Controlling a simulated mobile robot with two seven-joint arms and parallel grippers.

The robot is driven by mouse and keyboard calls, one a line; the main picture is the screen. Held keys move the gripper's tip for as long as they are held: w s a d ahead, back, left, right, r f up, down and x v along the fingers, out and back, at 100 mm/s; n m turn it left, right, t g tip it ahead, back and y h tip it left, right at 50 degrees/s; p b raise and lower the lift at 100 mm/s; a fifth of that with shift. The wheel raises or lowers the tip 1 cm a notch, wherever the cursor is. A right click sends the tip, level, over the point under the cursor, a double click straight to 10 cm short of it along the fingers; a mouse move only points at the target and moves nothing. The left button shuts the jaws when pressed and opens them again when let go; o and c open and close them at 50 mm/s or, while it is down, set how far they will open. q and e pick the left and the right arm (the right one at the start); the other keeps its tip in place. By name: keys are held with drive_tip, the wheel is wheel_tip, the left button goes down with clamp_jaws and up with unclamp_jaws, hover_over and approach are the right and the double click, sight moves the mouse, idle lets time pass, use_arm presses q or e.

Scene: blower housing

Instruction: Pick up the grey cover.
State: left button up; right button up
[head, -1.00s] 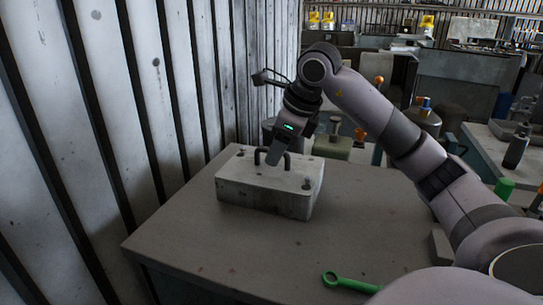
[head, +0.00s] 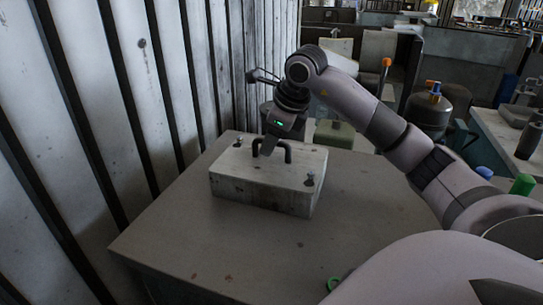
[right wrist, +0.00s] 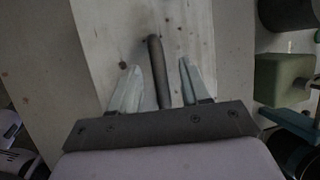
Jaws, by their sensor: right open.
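The grey cover (head: 255,190) is a blocky, speckled piece on the table, with a dark arched handle (head: 288,152) on top. Small studs show near its corners. My right gripper (head: 268,152) is over the cover at the handle, pointing down. In the right wrist view, the right gripper (right wrist: 160,66) is open, and the dark handle bar (right wrist: 158,75) runs between its two pale fingers. The pale cover top (right wrist: 95,35) lies beyond them. I cannot tell whether either finger touches the bar. My left gripper is not in view.
The table (head: 180,245) has free room in front of and right of the cover. A ribbed metal wall (head: 130,90) stands close on the left. A green ring-ended tool (head: 333,283) is mostly hidden behind my arm. A greenish canister (head: 334,134) stands behind the cover.

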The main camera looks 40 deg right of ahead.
drive_tip(key=shift+w+f, duration=0.3)
drive_tip(key=shift+f, duration=0.3)
clamp_jaws()
drive_tip(key=shift+r, duration=0.15)
wheel_tip(320, 180, up, 28)
drive_tip(key=p, duration=0.8)
idle(0.5)
